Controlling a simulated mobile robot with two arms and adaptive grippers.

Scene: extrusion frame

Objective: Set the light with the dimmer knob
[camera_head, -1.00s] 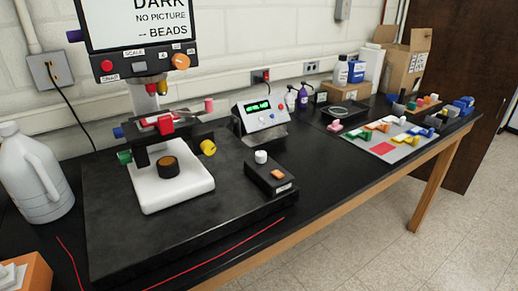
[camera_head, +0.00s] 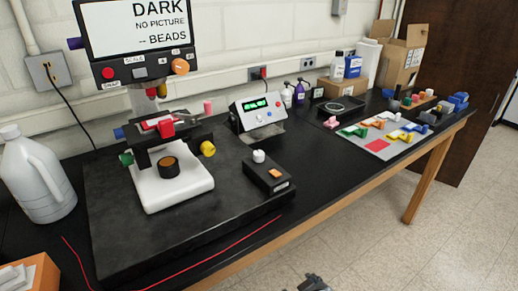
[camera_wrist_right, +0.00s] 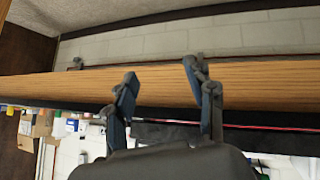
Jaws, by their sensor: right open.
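A small black box (camera_head: 268,178) lies on the dark base plate, with a white knob (camera_head: 258,156) on its far end and an orange switch (camera_head: 276,173) on its near end. The white knob looks like the dimmer. The microscope (camera_head: 168,165) has a white base, and its screen (camera_head: 138,24) reads "DARK, NO PICTURE, -- BEADS". My right gripper (camera_head: 315,285) just shows at the bottom edge of the head view, in front of the bench and well apart from the knob. In the wrist view it (camera_wrist_right: 160,72) is open and empty, facing the bench's wooden edge. My left gripper is not in view.
A control box with a green display (camera_head: 258,112) stands behind the black box. A white jug (camera_head: 36,178) is at the left. A mat (camera_head: 378,145) with coloured parts lies to the right. The wooden front edge (camera_head: 340,190) lies between my gripper and the bench top.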

